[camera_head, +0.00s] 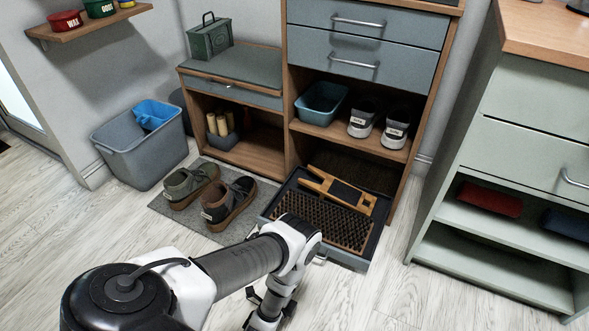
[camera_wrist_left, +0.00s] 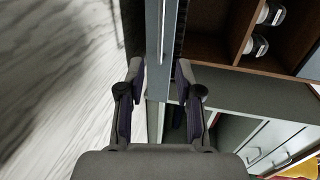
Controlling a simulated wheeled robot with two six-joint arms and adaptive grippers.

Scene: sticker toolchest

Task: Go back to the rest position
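My left gripper (camera_head: 268,306) is low in front of the shoe bench, partly hidden by my arm's wrist. In the left wrist view its two fingers (camera_wrist_left: 158,75) are apart. The grey-blue drawer front and its bar handle (camera_wrist_left: 163,35) show between and beyond them; I cannot tell whether they touch. The bottom drawer (camera_head: 362,262) is pulled out and holds a brush mat (camera_head: 320,222) and a wooden boot jack (camera_head: 345,190). Its handle (camera_head: 320,258) is partly covered by my arm. My right gripper is in neither view.
A pair of shoes (camera_head: 228,200) stands on a grey mat (camera_head: 168,208) left of the open drawer. A grey bin (camera_head: 135,160) stands at the wall. A pale green cabinet (camera_head: 520,140) is at the right. The floor (camera_head: 380,305) in front is free.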

